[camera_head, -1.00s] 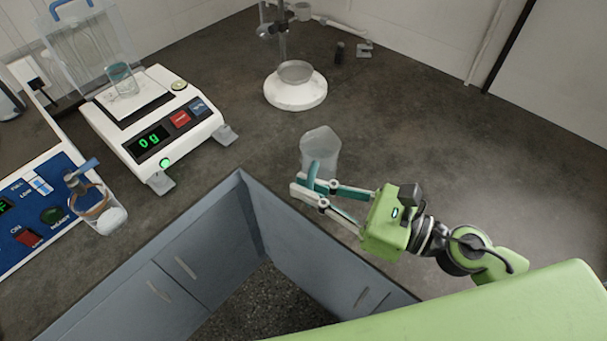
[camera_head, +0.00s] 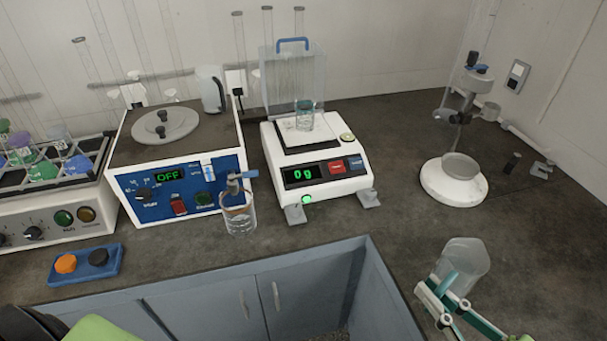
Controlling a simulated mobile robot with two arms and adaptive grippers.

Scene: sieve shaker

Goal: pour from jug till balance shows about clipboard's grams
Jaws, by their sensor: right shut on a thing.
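The balance (camera_head: 345,185) stands on the counter near the middle of the view, and its display reads 0 g. A small glass beaker (camera_head: 305,121) with a teal rim stands on its pan, in front of a clear shield with a blue handle. The jug (camera_head: 470,258) is clear, with a teal handle, at the lower right. My right gripper (camera_head: 442,290) is shut on the jug's handle. The jug looks roughly upright and is well apart from the balance. The clipboard is not in view. My left gripper is not in view.
A machine reading OFF (camera_head: 180,187) stands left of the balance. A glass vessel with a tap-like top (camera_head: 239,222) stands in front, between them. A white-based stand (camera_head: 453,190) is at right. Counter between stand and balance is clear. A cabinet recess opens in front.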

